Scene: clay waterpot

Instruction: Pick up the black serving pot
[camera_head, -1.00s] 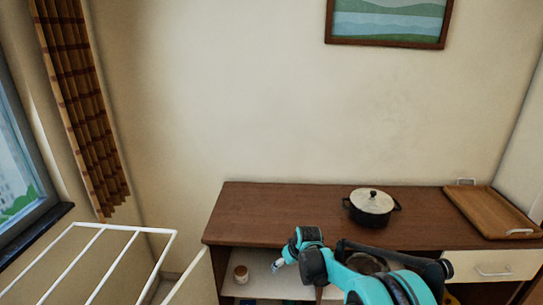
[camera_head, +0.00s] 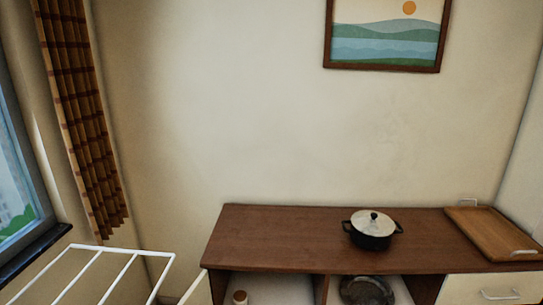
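The black serving pot (camera_head: 372,240) stands upright on the brown top of the sideboard (camera_head: 280,236), right of its middle. It has a pale lid with a dark knob and a small handle on each side. Neither of my grippers shows in the head view, so nothing is seen touching the pot.
A wooden tray (camera_head: 492,234) with light handles lies right of the pot. The open shelves below hold a small jar (camera_head: 240,297) and a dark round dish (camera_head: 367,291). A white rack (camera_head: 98,272) stands at the left. The sideboard top left of the pot is clear.

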